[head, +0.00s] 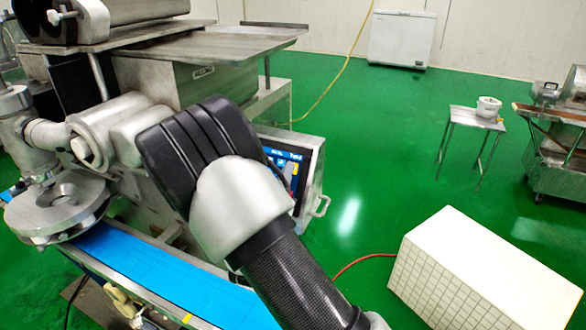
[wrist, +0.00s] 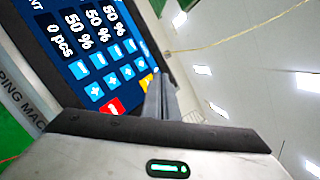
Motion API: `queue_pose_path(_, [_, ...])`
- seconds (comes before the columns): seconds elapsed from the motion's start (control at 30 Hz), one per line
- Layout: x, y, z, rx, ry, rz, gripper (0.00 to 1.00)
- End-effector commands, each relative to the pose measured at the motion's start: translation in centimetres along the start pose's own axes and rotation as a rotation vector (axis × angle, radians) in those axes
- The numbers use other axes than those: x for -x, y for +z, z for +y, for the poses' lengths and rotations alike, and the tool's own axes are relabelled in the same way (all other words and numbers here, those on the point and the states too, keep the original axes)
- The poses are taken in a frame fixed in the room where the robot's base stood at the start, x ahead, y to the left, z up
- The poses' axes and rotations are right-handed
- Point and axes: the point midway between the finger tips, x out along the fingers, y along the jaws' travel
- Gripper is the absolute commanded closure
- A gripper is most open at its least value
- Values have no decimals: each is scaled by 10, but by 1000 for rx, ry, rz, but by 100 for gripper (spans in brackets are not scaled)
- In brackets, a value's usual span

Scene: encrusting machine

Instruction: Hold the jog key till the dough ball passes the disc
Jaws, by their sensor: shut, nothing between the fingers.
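The control panel (head: 291,172) stands on the machine's right side, partly hidden by my arm. In the wrist view its touch screen (wrist: 88,48) shows tilted, with percentages, "0 pcs", blue plus and minus keys, a red key (wrist: 113,107) and a yellow-orange key (wrist: 147,80). No label on the yellow-orange key can be read. My gripper (wrist: 156,78) is shut and empty, its tips beside or over the yellow-orange key; I cannot tell whether they touch it. The head view hides the gripper behind my arm. The round metal disc (head: 62,204) sits above the blue belt (head: 150,265). No dough ball is visible.
The machine's steel hopper (head: 190,75) rises behind my arm. A white tiled block (head: 485,275) stands at the lower right, with a red hose beside it. A small table (head: 468,120) with a white pot stands farther back. Green floor between is clear.

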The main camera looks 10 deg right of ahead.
Motion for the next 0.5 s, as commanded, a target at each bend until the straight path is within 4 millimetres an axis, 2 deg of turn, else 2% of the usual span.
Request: queue_pose_path(0.5, [-6, -4, 4, 0, 0, 0, 100])
